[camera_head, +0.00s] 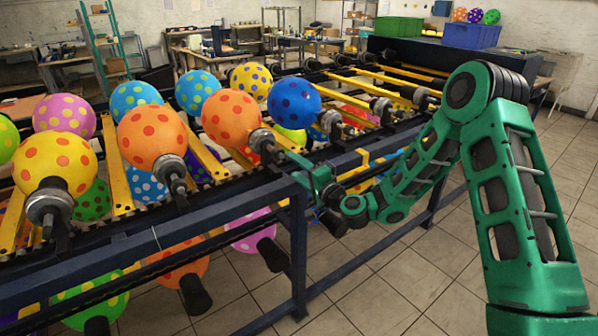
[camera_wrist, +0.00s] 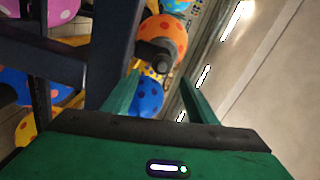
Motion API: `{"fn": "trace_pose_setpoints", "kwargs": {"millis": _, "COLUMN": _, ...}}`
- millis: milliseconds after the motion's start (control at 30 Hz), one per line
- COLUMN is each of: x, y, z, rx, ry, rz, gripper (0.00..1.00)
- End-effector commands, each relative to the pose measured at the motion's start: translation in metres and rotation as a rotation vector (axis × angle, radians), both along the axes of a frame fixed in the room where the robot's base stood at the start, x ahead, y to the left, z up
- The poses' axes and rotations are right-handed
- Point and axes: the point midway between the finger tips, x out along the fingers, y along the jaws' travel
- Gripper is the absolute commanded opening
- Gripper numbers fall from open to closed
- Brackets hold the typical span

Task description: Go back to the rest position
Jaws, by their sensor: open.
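My gripper (camera_head: 290,168) is at the front edge of the dark blue conveyor rack (camera_head: 230,190), at the end of my green arm. In the wrist view its two green fingers (camera_wrist: 160,95) stand apart with nothing held between them. A blue balloon with dark dots (camera_head: 294,102) sits on its holder just behind the gripper; a blue balloon (camera_wrist: 148,97) shows between the fingers in the wrist view, farther off. An orange dotted balloon (camera_head: 230,117) is to the left of the gripper. Whether the fingertips touch the rack is hard to tell.
Several dotted balloons sit along the rack, including a yellow one (camera_head: 55,163) at left. More hang beneath it. Blue crate (camera_head: 471,36) and green crate (camera_head: 398,27) stand at the back. Tiled floor (camera_head: 400,290) in front of the rack is clear.

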Motion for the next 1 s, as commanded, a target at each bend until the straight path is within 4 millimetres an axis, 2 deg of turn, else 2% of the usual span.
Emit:
{"fn": "trace_pose_setpoints", "kwargs": {"millis": 133, "x": -0.007, "y": -0.005, "z": 0.0, "rx": 0.0, "ry": 0.001, "rz": -0.001, "gripper": 0.53}}
{"fn": "trace_pose_setpoints", "kwargs": {"millis": 567, "x": -0.009, "y": -0.006, "z": 0.002, "rx": -0.018, "ry": -0.005, "rz": 0.01, "gripper": 0.53}}
{"fn": "trace_pose_setpoints", "kwargs": {"millis": 667, "x": -0.014, "y": -0.007, "z": 0.007, "rx": -0.081, "ry": -0.018, "rz": 0.044, "gripper": 0.53}}
{"fn": "trace_pose_setpoints", "kwargs": {"millis": 800, "x": -0.03, "y": -0.014, "z": 0.011, "rx": -0.249, "ry": -0.031, "rz": 0.127, "gripper": 0.53}}
{"fn": "trace_pose_setpoints", "kwargs": {"millis": 867, "x": -0.039, "y": -0.023, "z": 0.011, "rx": -0.338, "ry": -0.028, "rz": 0.165, "gripper": 0.53}}
{"fn": "trace_pose_setpoints", "kwargs": {"millis": 1000, "x": -0.061, "y": -0.053, "z": 0.007, "rx": -0.55, "ry": 0.005, "rz": 0.239, "gripper": 0.53}}
